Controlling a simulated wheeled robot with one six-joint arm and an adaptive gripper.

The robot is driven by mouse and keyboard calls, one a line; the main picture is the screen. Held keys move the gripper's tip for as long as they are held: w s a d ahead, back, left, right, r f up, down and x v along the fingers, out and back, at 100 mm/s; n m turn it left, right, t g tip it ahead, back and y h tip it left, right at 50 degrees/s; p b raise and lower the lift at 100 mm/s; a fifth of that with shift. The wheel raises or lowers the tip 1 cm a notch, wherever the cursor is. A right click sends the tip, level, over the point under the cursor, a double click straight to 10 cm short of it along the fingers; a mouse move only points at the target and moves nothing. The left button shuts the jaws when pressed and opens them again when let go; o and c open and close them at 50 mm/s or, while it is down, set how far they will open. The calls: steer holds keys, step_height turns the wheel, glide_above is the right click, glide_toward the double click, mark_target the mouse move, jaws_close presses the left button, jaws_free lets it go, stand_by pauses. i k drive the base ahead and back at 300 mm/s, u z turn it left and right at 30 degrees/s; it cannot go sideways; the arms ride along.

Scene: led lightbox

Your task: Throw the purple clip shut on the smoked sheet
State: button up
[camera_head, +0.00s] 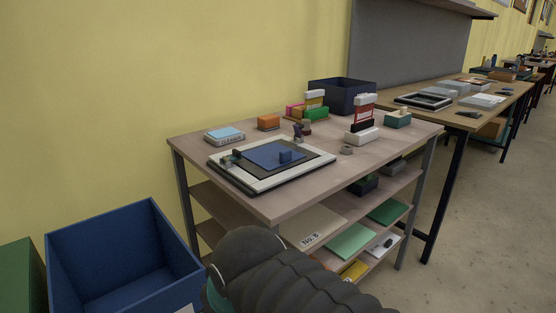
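A small dark purple clip (299,131) stands up at the back right edge of a flat panel with a pale frame (262,183) on the wooden table. It looks raised, but its exact position is too small to tell. A dark blue sheet (262,154) lies on the panel, with a small blue block (286,156) on it. I cannot tell for certain which layer is the smoked sheet. A dark greenish clip (230,158) sits at the panel's left edge. My gripper is not in view; only a dark grey part of my arm shows at the bottom.
On the table (285,206) are a light-blue-topped box (225,135), an orange block (268,122), a white stand (362,133) and a dark blue bin (343,95). A large blue bin (120,260) stands at lower left. Shelves below hold coloured sheets. Floor at right is clear.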

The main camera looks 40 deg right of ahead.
mark_target(297, 127)
steer(key=z, duration=0.65)
steer(key=k, duration=0.3)
steer(key=i, duration=0.3)
steer(key=z, duration=2.35)
steer(key=i, duration=1.4)
